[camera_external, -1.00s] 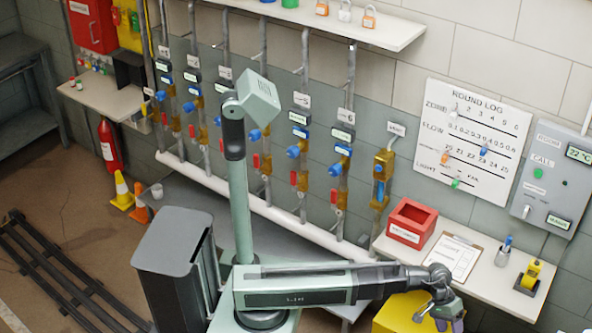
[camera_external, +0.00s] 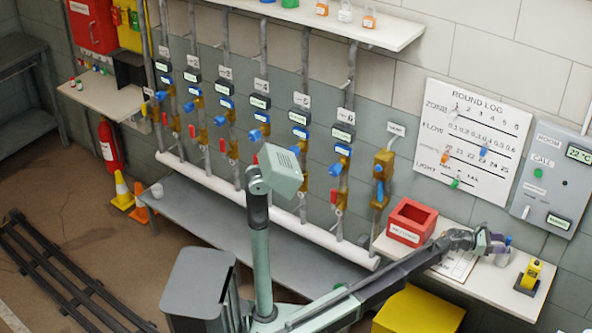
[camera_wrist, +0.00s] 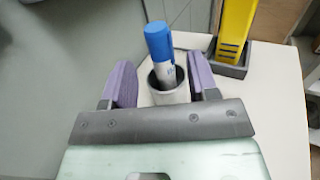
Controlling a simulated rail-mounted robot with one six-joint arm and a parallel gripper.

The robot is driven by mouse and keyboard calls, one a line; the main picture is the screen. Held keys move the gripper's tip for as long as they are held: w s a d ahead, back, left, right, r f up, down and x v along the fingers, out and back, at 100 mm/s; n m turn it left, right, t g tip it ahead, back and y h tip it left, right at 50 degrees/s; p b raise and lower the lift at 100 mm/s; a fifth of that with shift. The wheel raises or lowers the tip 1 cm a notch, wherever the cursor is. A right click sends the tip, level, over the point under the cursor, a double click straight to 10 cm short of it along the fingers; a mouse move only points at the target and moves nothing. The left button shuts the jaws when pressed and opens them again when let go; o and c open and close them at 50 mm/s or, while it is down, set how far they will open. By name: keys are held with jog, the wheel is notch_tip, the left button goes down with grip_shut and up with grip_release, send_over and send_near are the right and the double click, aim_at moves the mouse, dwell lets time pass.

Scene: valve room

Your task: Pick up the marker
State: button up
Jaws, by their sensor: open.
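The marker (camera_wrist: 160,52) has a blue cap and a pale barrel. It stands slightly tilted, cap up, in a small light-coloured cup (camera_wrist: 171,92) on the white side table. My gripper (camera_wrist: 165,82) has purple finger pads and is open, with one finger on each side of the cup and marker in the wrist view. I cannot tell whether either finger touches them. In the external view my gripper (camera_external: 497,243) is at the right table and mostly hides the cup and marker.
A yellow device in a dark holder (camera_external: 529,276) stands just right of the cup. A red box (camera_external: 411,222) and a clipboard (camera_external: 455,264) lie to the left on the table (camera_external: 495,283). The wall with the round log board (camera_external: 472,140) rises behind.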

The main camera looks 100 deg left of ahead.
jog(key=w, duration=0.5)
jog(key=shift+w+d+f, duration=0.1)
jog(key=shift+f, duration=0.05)
grip_shut()
notch_tip(320, 180, up, 8)
jog(key=p, duration=0.8)
jog(key=s+d, duration=0.4)
jog(key=d, duration=0.5)
jog(key=s+d+f+b, duration=0.1)
jog(key=s+d, duration=0.4)
jog(key=d, duration=0.3)
jog(key=shift+s+d, duration=0.2)
jog(key=shift+d, duration=0.2)
